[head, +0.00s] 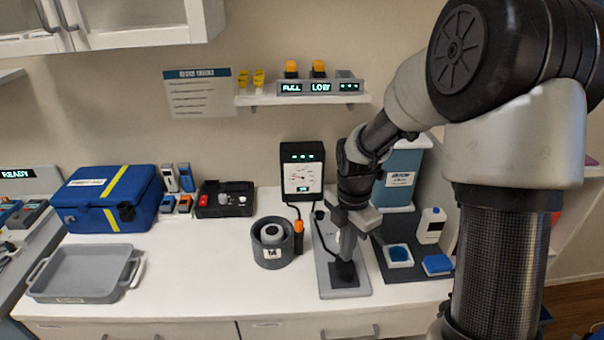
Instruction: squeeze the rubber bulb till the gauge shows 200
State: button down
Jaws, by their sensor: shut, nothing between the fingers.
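The gauge (302,178) is a black upright box with a white dial, a red mark and small green displays; its reading is too small to tell. A dark cable runs down from it toward a light grey board (329,281) on the counter. A black block-like thing (345,275) sits on the board's front part; I cannot tell for sure whether it is the rubber bulb. My gripper (346,257) points down over it, shut and empty. Whether the fingertips touch it is unclear. The gripper and wrist hide part of the board.
A grey round holder (268,256) with a white piece inside stands left of the board. A dark mat (415,272) with blue and white items lies to the right. A grey tray (80,273) and blue case (105,200) are at left. Counter between tray and holder is clear.

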jog(key=shift+f+b, duration=0.6)
jog(key=shift+f, duration=0.55)
jog(key=shift+r+p, duration=1.2)
jog(key=shift+r, duration=0.1)
jog(key=shift+f, duration=0.2)
jog(key=shift+f+b, duration=0.7)
jog(key=shift+f, duration=0.3)
jog(key=shift+r+p, duration=1.1)
jog(key=shift+r, duration=0.05)
